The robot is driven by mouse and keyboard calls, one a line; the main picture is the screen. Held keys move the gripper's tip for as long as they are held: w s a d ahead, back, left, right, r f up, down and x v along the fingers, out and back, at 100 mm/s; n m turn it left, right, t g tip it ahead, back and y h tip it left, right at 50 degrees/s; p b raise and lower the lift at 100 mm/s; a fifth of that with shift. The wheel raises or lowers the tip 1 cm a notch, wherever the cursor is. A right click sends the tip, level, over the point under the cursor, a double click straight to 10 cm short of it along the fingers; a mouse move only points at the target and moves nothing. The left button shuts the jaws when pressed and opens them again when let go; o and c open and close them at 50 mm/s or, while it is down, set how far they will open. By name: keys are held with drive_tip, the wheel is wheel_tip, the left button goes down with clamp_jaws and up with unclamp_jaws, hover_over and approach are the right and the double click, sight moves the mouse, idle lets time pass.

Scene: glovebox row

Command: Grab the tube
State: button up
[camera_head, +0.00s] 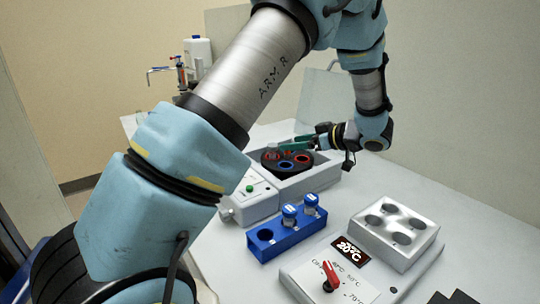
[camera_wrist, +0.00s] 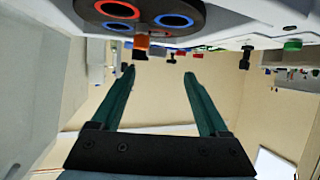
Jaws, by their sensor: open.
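My gripper (camera_head: 308,138) has its green fingers apart and empty over the back of the round black rotor (camera_head: 268,164). In the wrist view, my gripper (camera_wrist: 160,74) shows with a wide gap between its fingers. The rotor (camera_wrist: 145,18) is at that view's top edge, with red and blue rings around its holes. A small orange piece (camera_wrist: 141,41) shows at the rotor's edge, beyond the fingertips; I cannot tell whether it is a tube. Two tubes with blue-and-white caps, one (camera_head: 289,212) nearer and one (camera_head: 311,200) farther, stand in a blue rack (camera_head: 264,250).
The rotor sits in a grey housing (camera_head: 318,178) with a green-buttoned panel (camera_head: 249,188). A heating block (camera_head: 412,250) with several holes stands at right, behind a 20°C display (camera_head: 350,249) and red switch (camera_head: 330,275). A sink tap (camera_head: 160,70) is far back.

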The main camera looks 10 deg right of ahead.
sight(274, 145)
drive_tip(key=p+x, duration=0.1)
drive_tip(key=x, duration=0.2)
drive_tip(key=p+x, duration=0.2)
drive_tip(key=x, duration=0.2)
drive_tip(key=shift+w+d, duration=0.15)
drive_tip(key=shift+d, duration=0.1)
drive_tip(key=shift+w+a+f, duration=0.25)
drive_tip(key=shift+w+a, duration=0.05)
drive_tip(key=shift+w, duration=0.1)
clamp_jaws()
